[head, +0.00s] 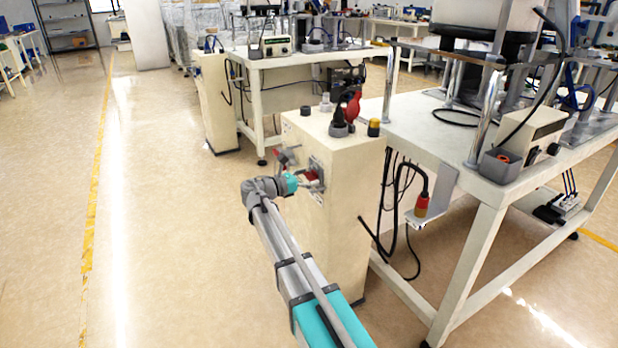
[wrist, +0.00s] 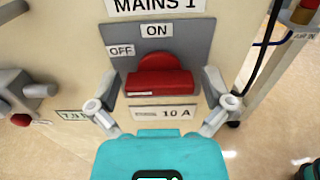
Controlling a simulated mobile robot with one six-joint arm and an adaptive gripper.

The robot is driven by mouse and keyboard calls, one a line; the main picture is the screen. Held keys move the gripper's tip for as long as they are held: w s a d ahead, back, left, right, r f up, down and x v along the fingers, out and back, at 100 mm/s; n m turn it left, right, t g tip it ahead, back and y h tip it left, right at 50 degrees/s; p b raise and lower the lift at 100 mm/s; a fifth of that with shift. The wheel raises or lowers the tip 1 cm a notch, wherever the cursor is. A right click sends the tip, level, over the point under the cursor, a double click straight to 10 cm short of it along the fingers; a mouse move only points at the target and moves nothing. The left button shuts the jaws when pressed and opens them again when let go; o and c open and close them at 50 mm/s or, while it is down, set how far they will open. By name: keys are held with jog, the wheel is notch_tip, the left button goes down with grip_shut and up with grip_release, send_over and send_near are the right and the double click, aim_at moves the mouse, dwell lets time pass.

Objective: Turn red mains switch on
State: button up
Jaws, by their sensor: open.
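The red mains switch (wrist: 160,76) sits on a grey plate (wrist: 188,42) on the front of a cream cabinet (head: 335,215). The plate has an ON label (wrist: 157,30) at the top and an OFF label (wrist: 121,50) at the left, under a "MAINS 1" sign. The switch's wide red handle lies crosswise in the wrist view. My gripper (wrist: 161,92) is open, with one finger on each side of the handle; whether they touch it I cannot tell. In the head view my gripper (head: 308,183) is at the cabinet front and partly hides the switch.
A grey fitting with a red part (wrist: 21,119) juts out left of the switch. A red-and-black item (head: 347,113) stands on the cabinet top. A white workbench (head: 425,140) with hanging cables adjoins on the right. The floor to the left is clear.

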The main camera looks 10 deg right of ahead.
jog(key=shift+a, duration=0.1)
jog(key=c, duration=0.9)
jog(key=shift+m, duration=0.3)
jog(key=m, duration=0.4)
jog(key=shift+s, duration=0.15)
jog(key=m, duration=0.4)
jog(key=shift+s+d+f+m, duration=0.1)
jog(key=shift+d+m, duration=0.1)
jog(key=shift+m, duration=0.1)
jog(key=m, duration=0.4)
jog(key=shift+m, duration=0.3)
jog(key=shift+s+f+m, duration=0.1)
jog(key=shift+f+m, duration=0.05)
jog(key=shift+m, duration=2.05)
